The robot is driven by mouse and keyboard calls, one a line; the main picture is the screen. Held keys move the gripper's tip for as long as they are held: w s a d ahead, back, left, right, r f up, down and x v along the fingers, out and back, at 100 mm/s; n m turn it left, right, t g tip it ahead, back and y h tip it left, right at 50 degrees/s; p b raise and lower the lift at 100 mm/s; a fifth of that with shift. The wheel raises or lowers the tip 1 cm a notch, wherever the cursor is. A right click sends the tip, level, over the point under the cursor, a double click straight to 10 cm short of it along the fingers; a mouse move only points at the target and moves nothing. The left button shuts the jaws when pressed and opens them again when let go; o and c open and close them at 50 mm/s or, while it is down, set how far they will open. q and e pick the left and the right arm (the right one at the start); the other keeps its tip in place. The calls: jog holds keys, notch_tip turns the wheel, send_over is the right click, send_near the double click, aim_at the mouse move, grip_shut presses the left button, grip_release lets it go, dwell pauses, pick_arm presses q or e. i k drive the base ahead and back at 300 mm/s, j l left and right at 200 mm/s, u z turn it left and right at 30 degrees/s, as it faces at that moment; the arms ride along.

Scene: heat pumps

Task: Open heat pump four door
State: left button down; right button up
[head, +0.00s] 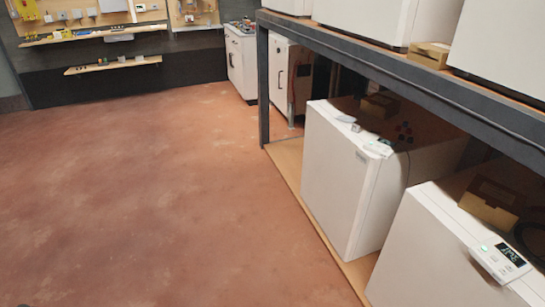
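White box-shaped heat pumps stand on a rack at the right. One whole heat pump (345,180) sits on the lower shelf, its white front facing left and looking shut. A nearer heat pump (430,255) on the same shelf is cut off by the frame's lower right edge. A controller with a lit display (500,262) lies on its top. I cannot tell which unit is number four. Parts of more white units (370,18) show on the upper shelf. Neither of my grippers is in view.
The rack's dark metal beam (400,68) and post (263,85) edge the units. Wide reddish floor (150,200) is clear at the left. White cabinets (243,62) stand at the back. Shelves and a tool board (95,15) line the far wall. A cardboard box (490,203) sits on the nearer unit.

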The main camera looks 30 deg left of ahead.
aim_at(336, 173)
jog(key=u, duration=0.5)
jog(key=i+z, duration=0.1)
jog(key=z, duration=0.2)
jog(key=i+j+z, duration=0.1)
jog(key=z, duration=0.2)
jog(key=i+j+z, duration=0.2)
jog(key=i+j, duration=0.15)
jog(key=i+j+z, duration=0.2)
jog(key=i+j, duration=0.15)
jog(key=j, duration=0.2)
jog(key=i+j+z, duration=0.2)
jog(key=j, duration=0.3)
jog(key=i, duration=0.1)
